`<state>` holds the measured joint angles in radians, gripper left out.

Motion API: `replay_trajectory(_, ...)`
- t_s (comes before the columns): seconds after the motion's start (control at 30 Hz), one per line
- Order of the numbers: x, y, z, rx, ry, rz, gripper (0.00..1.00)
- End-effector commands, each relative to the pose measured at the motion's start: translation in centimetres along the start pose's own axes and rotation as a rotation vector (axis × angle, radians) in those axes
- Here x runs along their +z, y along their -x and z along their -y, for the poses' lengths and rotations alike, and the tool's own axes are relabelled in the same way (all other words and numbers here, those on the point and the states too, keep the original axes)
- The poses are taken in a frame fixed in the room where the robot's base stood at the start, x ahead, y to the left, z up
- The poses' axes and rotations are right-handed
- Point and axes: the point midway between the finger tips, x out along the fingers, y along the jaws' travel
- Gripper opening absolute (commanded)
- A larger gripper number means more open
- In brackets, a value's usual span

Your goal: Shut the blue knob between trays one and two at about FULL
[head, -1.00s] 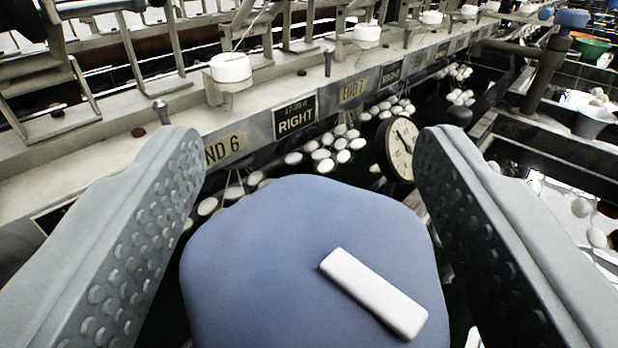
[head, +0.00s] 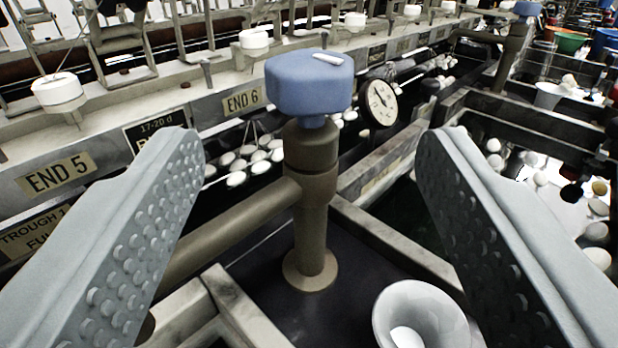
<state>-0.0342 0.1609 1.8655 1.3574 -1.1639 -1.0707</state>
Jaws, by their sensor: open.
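A blue knob (head: 309,84) with a white pointer bar (head: 328,58) on its top sits on a brown upright valve post (head: 310,205). A brown pipe (head: 225,232) runs from the post to the lower left. My gripper (head: 312,150) is open, with one studded grey finger at the left and one at the right. The knob appears between and beyond the fingertips, higher in the picture, and neither finger touches it. The pointer bar points to the right. No FULL mark around the knob is readable. A sign at the lower left (head: 38,232) reads "TROUGH 1" and "FU", partly cut off.
A round dial (head: 381,102) stands behind the knob. A white funnel-shaped bowl (head: 421,318) is low in front, right of the post. Basins with white cocoons (head: 240,165) lie left and right. A second blue knob (head: 526,9) is at the far right. A rail with END signs (head: 243,100) runs behind.

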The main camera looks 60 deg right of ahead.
Motion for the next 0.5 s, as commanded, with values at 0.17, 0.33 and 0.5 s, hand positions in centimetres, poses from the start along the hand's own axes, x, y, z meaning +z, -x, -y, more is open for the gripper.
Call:
replay_trajectory(0.17,0.0,3.4,0.1,-0.003,0.000,0.000,0.62)
replay_trajectory(0.33,0.1,5.3,0.1,-0.001,0.001,0.001,0.62)
replay_trajectory(0.5,0.1,6.0,0.0,0.000,0.001,0.001,0.62)
